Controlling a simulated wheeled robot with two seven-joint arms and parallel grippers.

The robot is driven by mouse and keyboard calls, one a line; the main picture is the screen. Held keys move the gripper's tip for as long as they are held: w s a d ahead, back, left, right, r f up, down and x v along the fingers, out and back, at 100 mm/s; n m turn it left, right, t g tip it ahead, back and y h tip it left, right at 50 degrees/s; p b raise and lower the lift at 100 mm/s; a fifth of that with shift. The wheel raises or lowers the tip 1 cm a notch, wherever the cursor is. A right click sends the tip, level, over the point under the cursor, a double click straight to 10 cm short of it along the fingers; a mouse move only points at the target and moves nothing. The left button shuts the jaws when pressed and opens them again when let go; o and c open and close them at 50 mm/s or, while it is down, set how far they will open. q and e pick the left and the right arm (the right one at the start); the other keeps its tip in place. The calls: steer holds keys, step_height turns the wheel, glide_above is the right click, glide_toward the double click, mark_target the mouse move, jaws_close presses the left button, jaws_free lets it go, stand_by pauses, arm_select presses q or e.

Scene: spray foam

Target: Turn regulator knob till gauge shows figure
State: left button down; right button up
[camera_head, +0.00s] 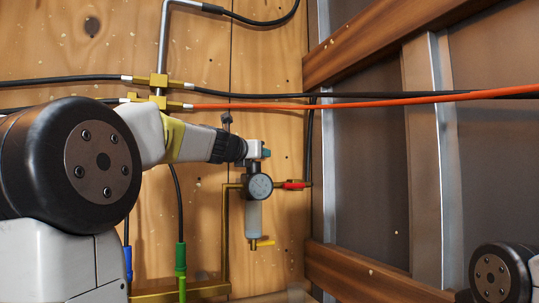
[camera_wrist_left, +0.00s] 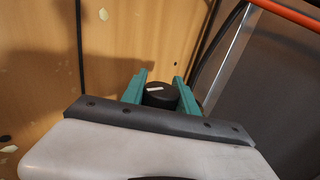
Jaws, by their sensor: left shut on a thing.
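The regulator knob (camera_wrist_left: 160,94) is a black cylinder with a white mark on top, seen in the left wrist view. My left gripper (camera_wrist_left: 160,96) has its two teal fingers on either side of it and is shut on it. In the head view my left gripper (camera_head: 266,153) is at the top of the regulator and hides the knob. The round gauge (camera_head: 259,187) sits on the front of the regulator body; its figure is too small to read. A clear bowl (camera_head: 254,218) hangs below it. My right gripper is not in view.
A red-handled valve (camera_head: 295,185) sits to the right of the gauge and a yellow lever (camera_head: 265,242) is below the bowl. An orange hose (camera_head: 380,102) and black hoses cross above my left arm. Wooden beams (camera_head: 375,40) frame the dark right wall.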

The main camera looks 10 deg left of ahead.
arm_select(q)
steer(key=c, duration=0.9)
jaws_free()
steer(key=shift+c, duration=0.2)
steer(key=s, duration=0.2)
steer(key=s+a, duration=0.1)
steer(key=s, duration=0.4)
steer(key=shift+s+a, duration=0.3)
steer(key=shift+s, duration=0.05)
